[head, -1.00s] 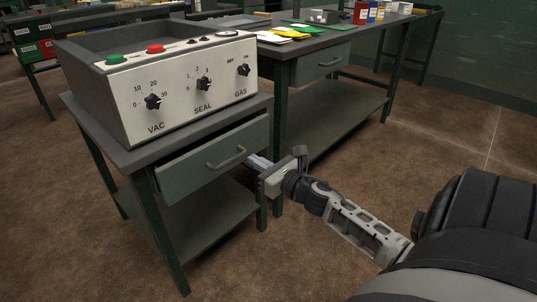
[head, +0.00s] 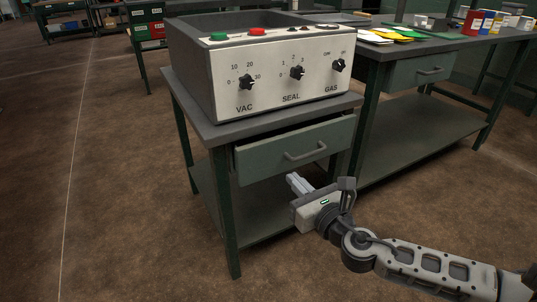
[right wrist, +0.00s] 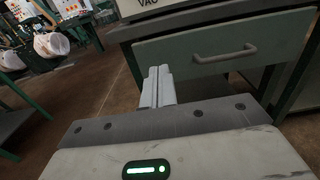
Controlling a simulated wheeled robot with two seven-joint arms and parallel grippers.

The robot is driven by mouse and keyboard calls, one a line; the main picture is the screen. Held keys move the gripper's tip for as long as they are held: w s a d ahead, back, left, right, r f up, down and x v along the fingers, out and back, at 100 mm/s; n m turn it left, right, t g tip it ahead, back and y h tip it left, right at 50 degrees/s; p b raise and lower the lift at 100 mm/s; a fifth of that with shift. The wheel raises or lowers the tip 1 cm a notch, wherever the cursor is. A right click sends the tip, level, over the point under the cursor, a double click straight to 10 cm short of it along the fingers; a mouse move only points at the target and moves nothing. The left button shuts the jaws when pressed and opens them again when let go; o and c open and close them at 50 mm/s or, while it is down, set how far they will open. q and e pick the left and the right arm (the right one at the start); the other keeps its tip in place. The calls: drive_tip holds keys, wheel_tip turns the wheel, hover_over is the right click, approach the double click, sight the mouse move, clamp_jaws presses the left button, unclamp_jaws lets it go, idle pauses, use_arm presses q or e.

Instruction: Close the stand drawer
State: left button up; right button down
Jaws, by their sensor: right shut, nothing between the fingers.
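The stand drawer (head: 270,157) is grey-green with a bar handle (head: 307,152). It sits under the top of the stand (head: 200,127) and is partly open, with a dark gap above its front. My right gripper (head: 295,182) is shut and empty, low in front of the drawer, just below the handle in the picture. In the right wrist view, the closed fingers (right wrist: 157,86) point toward the lower left part of the drawer front (right wrist: 190,67), left of the handle (right wrist: 225,56). I cannot tell whether they touch it. My left gripper is out of view.
A control box (head: 270,75) with knobs and buttons stands on the stand. A workbench (head: 440,105) with its own drawer (head: 418,70) stands close at the right. The brown floor (head: 120,200) at the left is clear.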

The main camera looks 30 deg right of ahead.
sight(262, 145)
drive_tip(key=w+b, duration=0.1)
drive_tip(key=w, duration=1.1)
drive_tip(key=shift+w, duration=0.45)
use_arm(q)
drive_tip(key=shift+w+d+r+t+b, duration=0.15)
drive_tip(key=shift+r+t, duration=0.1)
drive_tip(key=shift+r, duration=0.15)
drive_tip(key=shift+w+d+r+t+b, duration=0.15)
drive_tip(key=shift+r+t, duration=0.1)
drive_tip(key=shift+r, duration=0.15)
use_arm(e)
drive_tip(key=shift+w+a, duration=0.1)
drive_tip(key=shift+w, duration=0.15)
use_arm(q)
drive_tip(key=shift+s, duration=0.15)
